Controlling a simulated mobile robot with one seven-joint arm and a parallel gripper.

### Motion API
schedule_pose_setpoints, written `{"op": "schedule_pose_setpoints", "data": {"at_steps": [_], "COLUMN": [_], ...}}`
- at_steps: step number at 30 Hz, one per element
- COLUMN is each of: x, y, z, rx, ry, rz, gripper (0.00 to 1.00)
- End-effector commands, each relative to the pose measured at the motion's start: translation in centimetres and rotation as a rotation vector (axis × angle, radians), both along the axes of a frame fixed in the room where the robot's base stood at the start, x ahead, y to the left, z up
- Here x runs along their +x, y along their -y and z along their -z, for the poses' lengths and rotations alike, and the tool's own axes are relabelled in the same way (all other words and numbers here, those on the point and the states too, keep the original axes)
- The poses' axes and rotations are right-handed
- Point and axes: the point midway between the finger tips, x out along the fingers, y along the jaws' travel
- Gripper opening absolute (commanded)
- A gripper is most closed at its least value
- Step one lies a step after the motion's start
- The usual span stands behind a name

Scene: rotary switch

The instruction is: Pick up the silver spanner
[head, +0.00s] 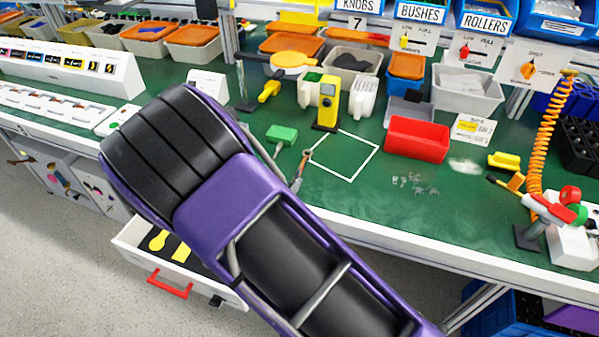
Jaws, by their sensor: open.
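I cannot make out the silver spanner for certain. A slim grey piece with a brownish-orange end (302,168) shows just right of my purple and black arm, by the left corner of a white square outline (345,177) on the green bench. It is too small to tell what it is, and its lower end meets the edge of my arm. My arm crosses the middle of the view and covers part of the bench's front edge. I cannot pick out my gripper; it seems hidden behind the arm.
On the green bench (360,205) stand a yellow device (328,101), a green block (282,134), a red bin (417,138) and a coiled orange hose (545,135). Bins line the back. An open drawer (135,238) holds yellow tools below the bench.

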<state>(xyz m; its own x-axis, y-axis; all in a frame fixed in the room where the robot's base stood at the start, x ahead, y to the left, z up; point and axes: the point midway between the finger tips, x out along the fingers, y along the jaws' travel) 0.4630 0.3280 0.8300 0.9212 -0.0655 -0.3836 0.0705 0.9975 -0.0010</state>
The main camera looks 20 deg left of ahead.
Motion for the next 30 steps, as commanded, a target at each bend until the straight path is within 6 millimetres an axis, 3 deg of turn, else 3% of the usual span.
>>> {"op": "schedule_pose_setpoints", "data": {"at_steps": [3, 11, 19, 29, 30], "x": [1.8, 3.6, 7.2, 7.9, 7.9], "y": [0.2, 0.4, 1.2, 1.2, 1.2], "z": [0.8, 1.3, 2.5, 2.7, 2.7], "rx": [0.000, 0.001, 0.000, 0.000, 0.000], "ry": [0.001, 0.001, 0.002, 0.001, 0.001], "rz": [0.002, 0.003, 0.002, 0.001, 0.001], "gripper": [0.57, 0.57, 0.57, 0.57, 0.50]}}
